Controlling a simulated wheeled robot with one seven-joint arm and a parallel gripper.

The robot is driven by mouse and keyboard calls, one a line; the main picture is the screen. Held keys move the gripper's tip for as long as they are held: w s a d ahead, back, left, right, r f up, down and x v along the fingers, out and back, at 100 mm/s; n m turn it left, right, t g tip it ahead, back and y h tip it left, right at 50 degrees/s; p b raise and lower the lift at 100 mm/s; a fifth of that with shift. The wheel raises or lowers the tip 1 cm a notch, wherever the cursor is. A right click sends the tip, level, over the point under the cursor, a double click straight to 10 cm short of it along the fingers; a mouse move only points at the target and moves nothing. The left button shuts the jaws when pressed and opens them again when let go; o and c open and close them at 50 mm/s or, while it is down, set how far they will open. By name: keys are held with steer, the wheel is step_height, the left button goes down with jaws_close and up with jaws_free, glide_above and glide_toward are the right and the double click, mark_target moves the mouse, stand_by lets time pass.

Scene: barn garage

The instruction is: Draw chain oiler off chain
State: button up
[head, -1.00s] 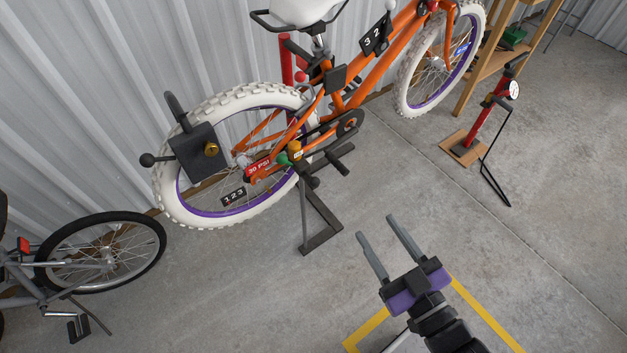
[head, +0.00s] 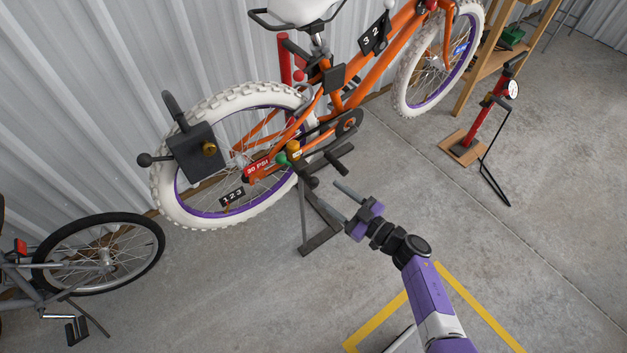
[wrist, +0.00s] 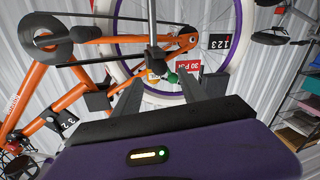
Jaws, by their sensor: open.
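The chain oiler appears to be the small green and amber piece (head: 290,153) at the chain of the orange bike (head: 372,82), by the rear wheel. Its green end and amber part also show in the wrist view (wrist: 172,77), beyond and between my fingers. My gripper (head: 329,192) is open and empty, in front of the chain and to the lower right of the oiler. Its fingers point toward the oiler with a gap left between. The oiler's contact with the chain is too small to make out.
A dark metal stand (head: 320,230) and the bike's pedal (head: 337,163) are close to my gripper. A black box with a brass knob (head: 194,150) hangs at the rear wheel. A red floor pump (head: 488,115) stands at right. The concrete floor at lower right is mostly clear.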

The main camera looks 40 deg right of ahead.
mark_target(314, 180)
steer(key=shift+w+a+b, duration=0.15)
steer(key=shift+w+a, duration=0.1)
steer(key=shift+w, duration=1)
steer(key=shift+w+a+b, duration=0.2)
steer(key=shift+w+a, duration=0.05)
steer(key=shift+w, duration=1.05)
steer(key=shift+w+a+b, duration=0.15)
steer(key=shift+w+a, duration=0.1)
steer(key=shift+w, duration=1)
jaws_close()
